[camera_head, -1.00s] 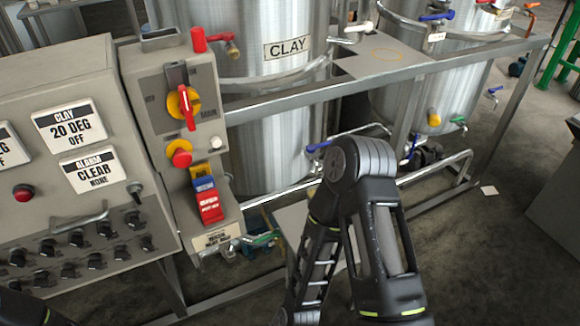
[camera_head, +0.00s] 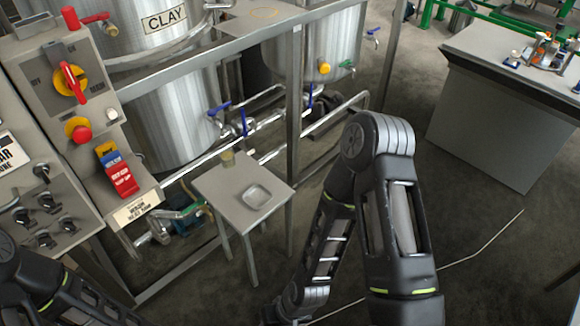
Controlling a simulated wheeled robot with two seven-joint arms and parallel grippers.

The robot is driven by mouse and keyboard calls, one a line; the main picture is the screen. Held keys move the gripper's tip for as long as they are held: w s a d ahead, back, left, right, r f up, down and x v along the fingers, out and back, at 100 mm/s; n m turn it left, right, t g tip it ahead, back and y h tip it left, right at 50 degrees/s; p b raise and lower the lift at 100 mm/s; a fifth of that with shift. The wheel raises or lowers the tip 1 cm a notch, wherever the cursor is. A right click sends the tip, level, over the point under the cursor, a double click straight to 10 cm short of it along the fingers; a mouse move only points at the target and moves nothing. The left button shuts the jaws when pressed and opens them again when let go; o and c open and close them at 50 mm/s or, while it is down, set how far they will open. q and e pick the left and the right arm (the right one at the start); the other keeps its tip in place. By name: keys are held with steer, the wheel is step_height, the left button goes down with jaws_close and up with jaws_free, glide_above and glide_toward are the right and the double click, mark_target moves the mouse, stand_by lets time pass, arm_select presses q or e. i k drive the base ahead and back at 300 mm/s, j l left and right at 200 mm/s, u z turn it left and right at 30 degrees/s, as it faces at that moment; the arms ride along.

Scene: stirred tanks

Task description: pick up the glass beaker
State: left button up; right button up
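No gripper is seen near the vessel.
A grey bench (camera_head: 500,105) with small items (camera_head: 540,55) stands at right. Open floor lies between.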

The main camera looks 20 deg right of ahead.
mark_target(227, 155)
steer(key=k+z, duration=0.1)
steer(key=z, duration=0.15)
steer(key=i+l+z, duration=0.55)
steer(key=i, duration=0.4)
steer(key=i+l+z, duration=0.3)
steer(key=i, duration=0.2)
